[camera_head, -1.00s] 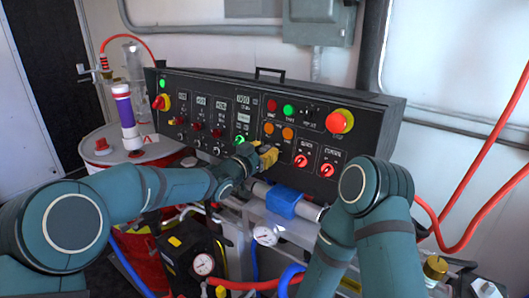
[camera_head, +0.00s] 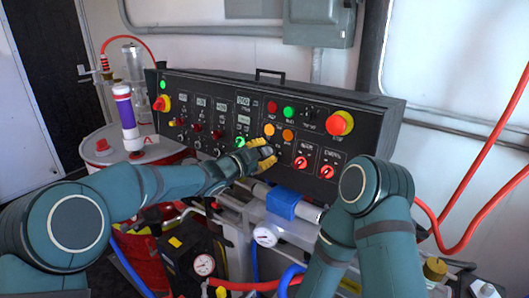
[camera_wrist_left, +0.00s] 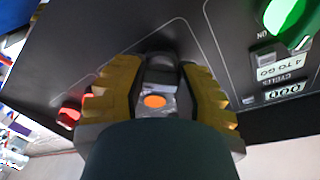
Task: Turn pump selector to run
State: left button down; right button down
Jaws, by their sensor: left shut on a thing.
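The black control panel (camera_head: 215,150) carries several knobs, lamps and buttons. My left gripper (camera_head: 269,151) is at its lower middle, right of the green-lit knob (camera_head: 240,142) and below the orange buttons (camera_head: 287,134). In the left wrist view its yellow fingers (camera_wrist_left: 163,85) are closed around a dark and grey selector knob (camera_wrist_left: 160,62) on the panel face. An orange round spot shows between the fingers. The knob's pointer and label are hidden, so its setting cannot be read. My right arm shows in front of the panel; its gripper is out of view.
A red-and-yellow emergency knob (camera_head: 340,122) is at the panel's right. Two red knobs (camera_head: 300,162) sit right of my left gripper. A blue-clamped pipe (camera_head: 284,202) and a gauge (camera_head: 266,235) lie below. A white-topped drum (camera_head: 104,149) with a purple-banded cylinder stands at left.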

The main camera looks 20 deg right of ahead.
pick_arm(q)
jog(key=shift+m, duration=0.3)
jog(key=c, duration=0.6)
grip_release()
jog(key=shift+d, duration=0.1)
jog(key=shift+c, duration=0.2)
jog(key=v, duration=1.2)
jog(key=shift+r, duration=0.1)
